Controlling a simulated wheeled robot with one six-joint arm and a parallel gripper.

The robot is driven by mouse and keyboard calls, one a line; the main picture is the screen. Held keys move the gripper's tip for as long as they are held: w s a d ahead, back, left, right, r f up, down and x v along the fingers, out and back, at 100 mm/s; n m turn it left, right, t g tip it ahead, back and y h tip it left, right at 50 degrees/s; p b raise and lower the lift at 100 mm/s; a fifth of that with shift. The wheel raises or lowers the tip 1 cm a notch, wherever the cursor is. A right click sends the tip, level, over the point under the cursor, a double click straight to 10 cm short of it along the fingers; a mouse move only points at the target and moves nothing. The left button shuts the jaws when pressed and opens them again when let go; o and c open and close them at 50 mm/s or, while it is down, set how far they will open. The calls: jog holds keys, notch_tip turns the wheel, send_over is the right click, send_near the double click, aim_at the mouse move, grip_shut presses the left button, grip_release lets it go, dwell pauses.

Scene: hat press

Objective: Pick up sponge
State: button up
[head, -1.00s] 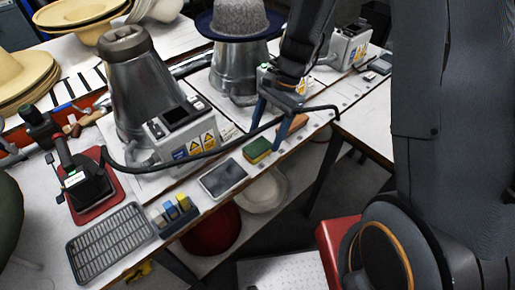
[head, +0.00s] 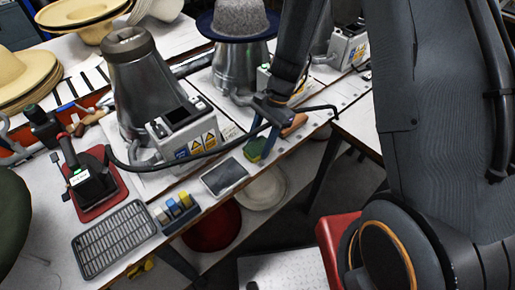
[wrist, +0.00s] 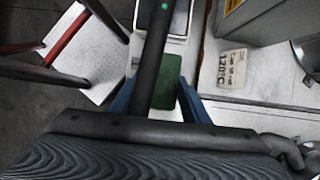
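The sponge (head: 253,150), green with a little yellow, lies near the front edge of the white workbench. It also shows as a green block in the wrist view (wrist: 171,77). My gripper (head: 259,139), with blue fingers, is open above and right beside the sponge. In the wrist view the sponge lies ahead between the two spread blue fingers, nearer the right one. A dark bar hides part of its left side there. I cannot tell if a finger touches it.
A grey tablet-like pad (head: 225,178) lies left of the sponge and an orange-brown object (head: 294,124) lies right of it. A black hose (head: 190,157) runs close by. A metal press (head: 142,80) with a control box (head: 187,127) stands behind.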

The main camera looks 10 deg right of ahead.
aim_at(260, 144)
jog(key=shift+r, duration=0.1)
dwell(0.3)
notch_tip(260, 144, up, 10)
jog(key=b, duration=0.2)
dwell(0.4)
jog(key=o, duration=0.5)
jog(key=c, duration=0.4)
